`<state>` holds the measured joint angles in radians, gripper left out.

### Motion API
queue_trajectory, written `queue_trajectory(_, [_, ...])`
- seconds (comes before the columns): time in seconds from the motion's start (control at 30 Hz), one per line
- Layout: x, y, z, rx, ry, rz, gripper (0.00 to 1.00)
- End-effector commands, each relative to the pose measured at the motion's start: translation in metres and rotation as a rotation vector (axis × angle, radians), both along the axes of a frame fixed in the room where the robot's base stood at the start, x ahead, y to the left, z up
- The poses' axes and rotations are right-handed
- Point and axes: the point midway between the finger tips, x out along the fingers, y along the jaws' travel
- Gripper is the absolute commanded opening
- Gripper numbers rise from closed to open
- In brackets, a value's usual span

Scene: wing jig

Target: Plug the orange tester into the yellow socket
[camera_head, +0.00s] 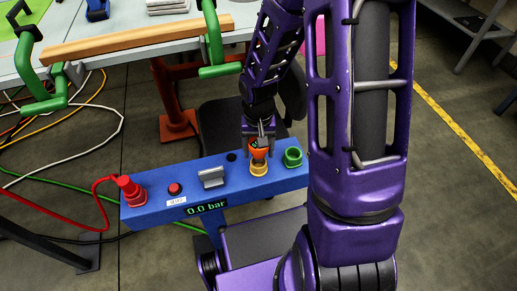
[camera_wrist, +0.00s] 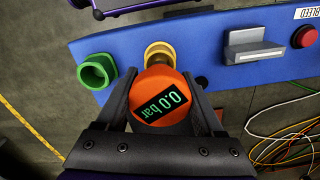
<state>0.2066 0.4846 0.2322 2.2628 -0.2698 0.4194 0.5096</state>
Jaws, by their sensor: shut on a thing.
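The orange tester (camera_head: 258,151) is held between the two fingers of my gripper (camera_head: 259,140), just above the yellow socket (camera_head: 259,169) on the blue panel. In the wrist view the tester (camera_wrist: 158,85) shows a dark display reading 0.0 bar, and my gripper (camera_wrist: 160,100) has a finger on each side of it. The yellow socket (camera_wrist: 160,50) shows partly behind the tester there. I cannot tell whether the tester's lower end touches or enters the socket.
The blue panel (camera_head: 150,209) also carries a green socket (camera_head: 292,157), a grey bracket (camera_head: 211,178), a red button (camera_head: 175,189) and a red plug (camera_head: 130,188) with a red hose. A table with green clamps (camera_head: 213,55) and a wooden bar (camera_head: 140,38) stands behind. Cables lie on the floor at left.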

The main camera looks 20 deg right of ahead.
Motion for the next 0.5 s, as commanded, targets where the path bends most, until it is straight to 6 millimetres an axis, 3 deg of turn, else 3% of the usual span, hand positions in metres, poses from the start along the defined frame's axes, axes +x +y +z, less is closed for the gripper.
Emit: queue_trajectory(0.5, [0.000, 0.000, -0.011, 0.000, 0.000, 0.001, 0.16])
